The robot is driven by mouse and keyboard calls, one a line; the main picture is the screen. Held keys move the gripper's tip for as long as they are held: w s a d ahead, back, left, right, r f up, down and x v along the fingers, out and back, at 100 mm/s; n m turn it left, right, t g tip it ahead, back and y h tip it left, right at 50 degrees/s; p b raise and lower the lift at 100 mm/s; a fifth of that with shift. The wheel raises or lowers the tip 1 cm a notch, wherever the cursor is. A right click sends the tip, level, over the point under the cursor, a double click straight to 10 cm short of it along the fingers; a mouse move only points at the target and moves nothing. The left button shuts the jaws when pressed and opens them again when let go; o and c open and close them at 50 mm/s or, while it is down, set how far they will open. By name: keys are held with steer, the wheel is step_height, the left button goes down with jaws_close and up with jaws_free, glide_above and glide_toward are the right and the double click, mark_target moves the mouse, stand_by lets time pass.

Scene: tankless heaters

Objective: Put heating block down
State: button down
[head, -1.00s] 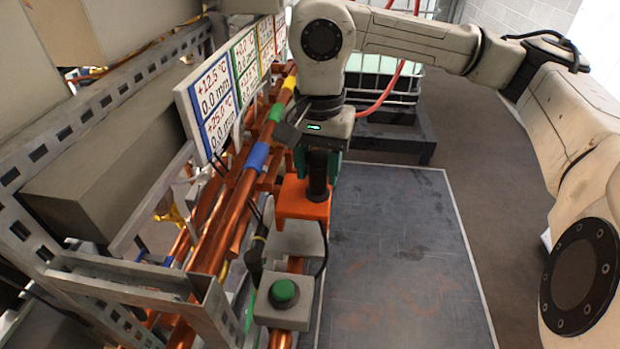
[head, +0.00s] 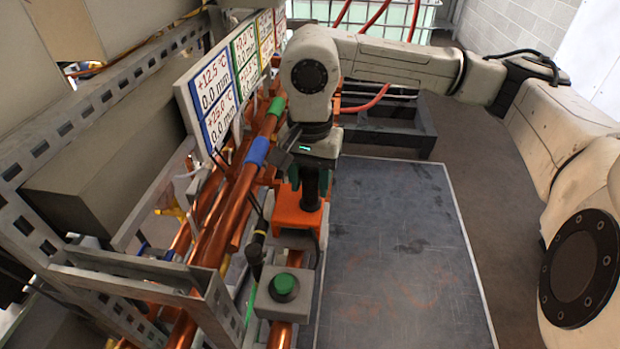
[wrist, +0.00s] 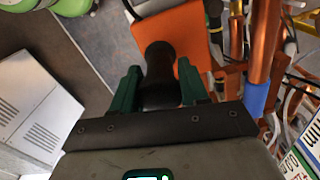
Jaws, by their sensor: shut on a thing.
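The heating block (head: 293,216) is orange with a black upright handle. It is over the lower copper pipe, behind the grey box with the green button. My gripper (head: 311,188) is shut on the black handle from above. In the wrist view, the two teal fingers of my gripper (wrist: 160,92) stand either side of the black handle (wrist: 160,72), with the orange block (wrist: 178,35) beyond. The block's underside is hidden, so I cannot tell whether it touches the pipe.
A grey box with a green button (head: 284,285) sits just in front. Copper pipes with a blue band (head: 257,150) and a green band (head: 277,106) run along the left. Display panels (head: 215,92) stand above them. The dark floor mat (head: 400,240) at right is clear.

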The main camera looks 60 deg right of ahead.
steer(key=c, duration=0.6)
jaws_free()
steer(key=shift+o, duration=0.2)
steer(key=shift+r, duration=0.1)
steer(key=shift+r+p, duration=0.15)
steer(key=shift+p, duration=0.25)
step_height(320, 180, up, 12)
steer(key=shift+f+b, duration=0.1)
steer(key=shift+b, duration=0.75)
